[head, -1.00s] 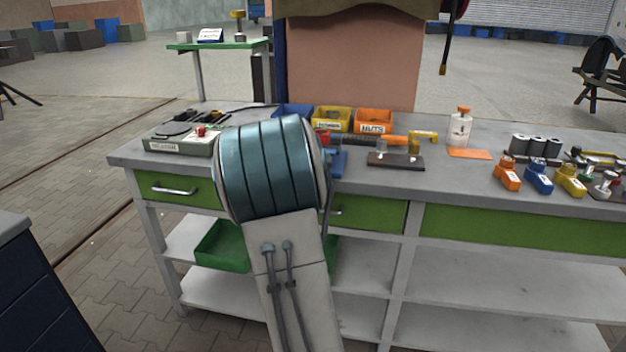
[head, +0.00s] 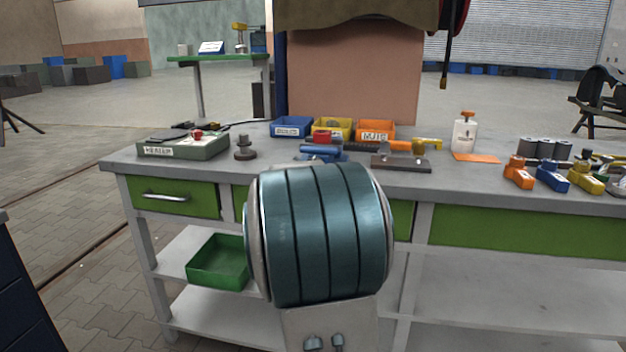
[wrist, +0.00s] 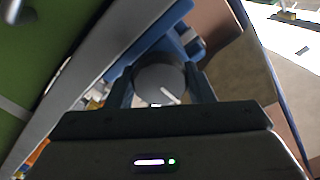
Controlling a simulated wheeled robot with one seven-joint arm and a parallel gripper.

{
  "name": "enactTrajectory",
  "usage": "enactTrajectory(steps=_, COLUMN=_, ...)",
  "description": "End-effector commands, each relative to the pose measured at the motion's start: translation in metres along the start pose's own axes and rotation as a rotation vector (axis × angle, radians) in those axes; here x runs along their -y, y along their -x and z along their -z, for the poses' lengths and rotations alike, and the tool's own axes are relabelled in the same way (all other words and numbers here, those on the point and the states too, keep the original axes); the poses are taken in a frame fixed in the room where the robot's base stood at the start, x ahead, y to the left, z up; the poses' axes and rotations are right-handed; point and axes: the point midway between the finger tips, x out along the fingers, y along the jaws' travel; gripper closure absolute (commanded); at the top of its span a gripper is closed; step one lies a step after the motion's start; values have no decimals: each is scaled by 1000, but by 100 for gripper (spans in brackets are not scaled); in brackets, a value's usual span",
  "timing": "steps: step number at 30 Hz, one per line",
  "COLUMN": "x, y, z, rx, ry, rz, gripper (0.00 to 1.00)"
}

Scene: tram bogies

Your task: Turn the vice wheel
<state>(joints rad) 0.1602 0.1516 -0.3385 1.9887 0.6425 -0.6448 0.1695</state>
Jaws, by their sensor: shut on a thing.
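The vice wheel is a round grey disc with a white line on its face (wrist: 158,84), in the middle of the wrist view. My gripper (wrist: 161,92) is shut on it, one finger on each side of its rim. The blue vice (wrist: 185,42) shows behind the wheel. In the head view the blue vice (head: 318,154) sits on the workbench with a red piece at its top. There my own arm stands in front, and the wheel and my gripper cannot be made out.
On the grey workbench (head: 470,185) stand a heater box (head: 183,148), a dark stepped part (head: 245,149), blue, yellow and orange bins (head: 375,130), a yellow-handled tool (head: 427,146), a white bottle (head: 464,134) and several small coloured parts at right. A green tray (head: 217,262) is on the shelf below.

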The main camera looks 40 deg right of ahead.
Motion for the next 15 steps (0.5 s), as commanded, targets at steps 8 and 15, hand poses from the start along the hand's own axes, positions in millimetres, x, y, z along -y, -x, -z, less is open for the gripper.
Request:
enactTrajectory(steps=8, x=-2, y=0, z=0, rx=-2, ry=-67, rz=-2, gripper=75)
enactTrajectory(steps=15, x=-1, y=0, z=1, rx=-1, ry=-76, rz=-3, gripper=75)
